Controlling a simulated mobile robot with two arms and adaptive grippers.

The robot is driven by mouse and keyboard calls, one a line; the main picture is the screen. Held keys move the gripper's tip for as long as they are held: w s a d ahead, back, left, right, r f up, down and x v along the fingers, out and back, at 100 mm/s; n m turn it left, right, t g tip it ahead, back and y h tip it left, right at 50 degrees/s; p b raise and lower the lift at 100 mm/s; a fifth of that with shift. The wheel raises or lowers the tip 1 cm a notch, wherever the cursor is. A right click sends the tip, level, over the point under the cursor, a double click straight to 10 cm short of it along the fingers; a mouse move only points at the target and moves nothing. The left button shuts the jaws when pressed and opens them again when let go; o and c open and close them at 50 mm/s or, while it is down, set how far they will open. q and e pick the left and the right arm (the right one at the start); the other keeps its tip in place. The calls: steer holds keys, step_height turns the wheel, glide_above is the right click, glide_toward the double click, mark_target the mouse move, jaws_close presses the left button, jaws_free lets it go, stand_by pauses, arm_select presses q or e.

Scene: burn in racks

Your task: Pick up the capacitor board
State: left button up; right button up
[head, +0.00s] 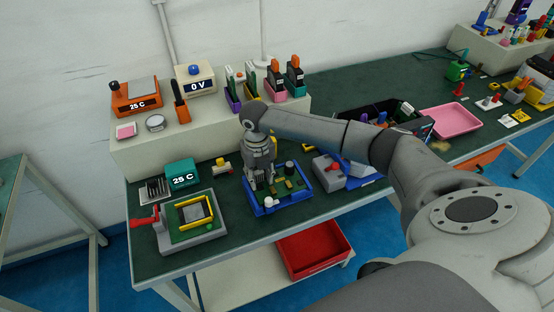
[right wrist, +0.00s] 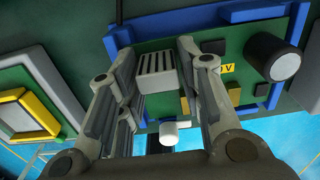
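The capacitor board (head: 296,184) is a green board in a blue tray (head: 307,190) on the dark green bench. It carries a black cylinder, a pale finned block and small dark and yellow parts. In the right wrist view the board (right wrist: 215,50) fills the upper middle, with the black cylinder (right wrist: 272,58) at right and the finned block (right wrist: 157,72) in the centre. My right gripper (head: 262,186) points down over the board's left part. Its fingers are apart on either side of the finned block, and I cannot tell whether they touch it. My left gripper is out of view.
A grey fixture (head: 205,238) with a yellow-framed board and red lever stands left of the tray. A grey-blue box (head: 328,170) with a red knob stands right. A teal 25 C box (head: 182,175) is behind. A red bin (head: 312,250) lies below the bench.

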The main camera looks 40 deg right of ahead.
jaws_close()
